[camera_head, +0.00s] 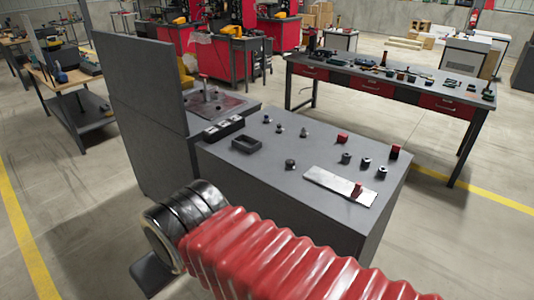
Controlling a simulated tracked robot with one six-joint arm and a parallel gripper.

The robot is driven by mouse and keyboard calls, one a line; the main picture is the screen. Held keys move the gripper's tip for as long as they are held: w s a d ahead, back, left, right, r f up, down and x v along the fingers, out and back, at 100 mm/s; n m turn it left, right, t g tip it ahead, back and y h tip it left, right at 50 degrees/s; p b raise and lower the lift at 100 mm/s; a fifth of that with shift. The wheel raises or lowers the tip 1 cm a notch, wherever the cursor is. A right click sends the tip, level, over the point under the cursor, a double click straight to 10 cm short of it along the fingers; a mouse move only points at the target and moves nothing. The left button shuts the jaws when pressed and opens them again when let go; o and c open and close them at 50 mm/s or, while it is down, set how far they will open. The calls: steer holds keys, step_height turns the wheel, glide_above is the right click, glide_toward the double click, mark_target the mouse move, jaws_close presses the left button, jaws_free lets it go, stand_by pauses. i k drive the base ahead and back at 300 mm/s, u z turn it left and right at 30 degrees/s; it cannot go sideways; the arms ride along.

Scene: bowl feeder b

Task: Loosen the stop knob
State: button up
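A grey cabinet top (230,170) stands in front of me and carries several small parts. I cannot tell which of them is the stop knob. A round dark knob (290,164) stands near the middle of the top. A small red block (357,190) sits on a pale metal plate (325,184) at the right front. Three small upright knobs or pegs (280,128) stand toward the back. My arm, in a red ribbed sleeve, crosses the bottom of the picture and hides part of the cabinet's front. My gripper is not in view.
A black square frame (246,144) lies at the top's left. A red block (342,138) and several dark cylinders (366,163) are at the right. A tall grey panel (140,85) rises at left, beside a reddish plate (212,105). A workbench (400,85) stands behind.

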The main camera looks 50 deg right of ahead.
mark_target(289, 162)
steer(key=u, duration=0.15)
steer(key=i, duration=0.7)
steer(key=z, duration=0.5)
steer(key=i, duration=0.8)
steer(key=z, duration=0.55)
